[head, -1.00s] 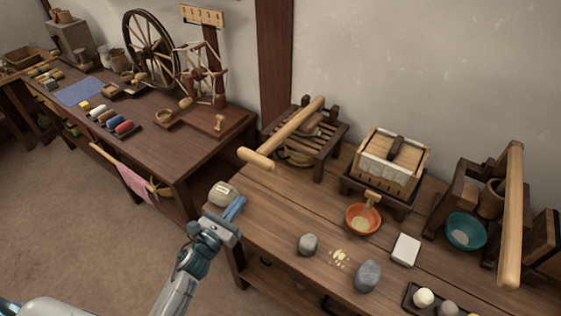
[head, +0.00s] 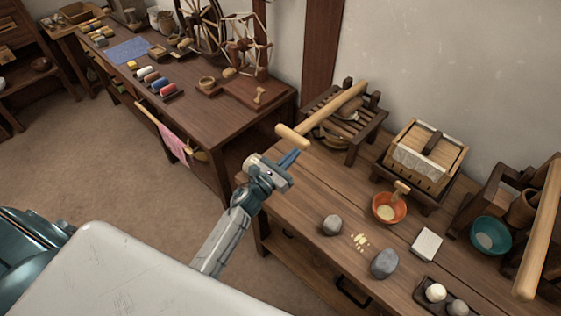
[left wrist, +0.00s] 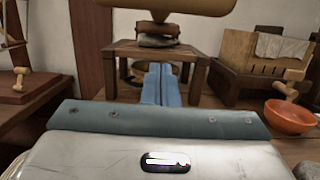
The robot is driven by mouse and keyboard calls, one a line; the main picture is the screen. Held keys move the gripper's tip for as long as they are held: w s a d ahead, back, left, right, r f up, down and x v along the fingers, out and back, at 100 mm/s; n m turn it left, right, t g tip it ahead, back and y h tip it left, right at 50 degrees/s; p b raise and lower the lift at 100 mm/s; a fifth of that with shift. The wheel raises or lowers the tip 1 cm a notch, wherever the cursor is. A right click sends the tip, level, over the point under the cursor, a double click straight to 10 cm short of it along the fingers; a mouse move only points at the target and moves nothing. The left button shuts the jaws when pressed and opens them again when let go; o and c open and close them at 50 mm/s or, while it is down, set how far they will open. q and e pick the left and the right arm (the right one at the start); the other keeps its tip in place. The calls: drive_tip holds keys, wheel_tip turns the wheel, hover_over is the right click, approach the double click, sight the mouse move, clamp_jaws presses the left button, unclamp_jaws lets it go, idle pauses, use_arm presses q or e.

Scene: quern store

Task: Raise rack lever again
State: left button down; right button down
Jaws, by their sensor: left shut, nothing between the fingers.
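The rack lever (head: 335,110) is a pale wooden pole with a thick rounded crosswise handle (head: 292,136) at its near end. It slopes across the dark slatted rack (head: 345,118), reaching out past the rack's front left. My left gripper (head: 290,158) has narrow blue fingers held together, empty, just below and in front of the handle, apparently apart from it. In the left wrist view the fingers (left wrist: 161,85) point at the rack (left wrist: 125,50), and the handle (left wrist: 180,6) crosses the top edge above them. Round stones (left wrist: 158,35) show under it. My right gripper is out of view.
On the bench stand a box press (head: 425,150), an orange bowl (head: 378,212), a teal bowl (head: 490,236), two grey stones (head: 384,263) and a white block (head: 426,244). A second long wooden beam (head: 540,235) is at the right. The spinning-wheel table (head: 225,110) is at the left.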

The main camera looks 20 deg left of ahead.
sight(296, 143)
use_arm(q)
drive_tip(key=r+p, duration=0.1)
drive_tip(key=w+r+p, duration=0.1)
drive_tip(key=r, duration=0.1)
drive_tip(key=r+p, duration=0.1)
drive_tip(key=shift+w+d+r, duration=0.2)
drive_tip(key=shift+w+d, duration=0.1)
drive_tip(key=shift+w, duration=0.05)
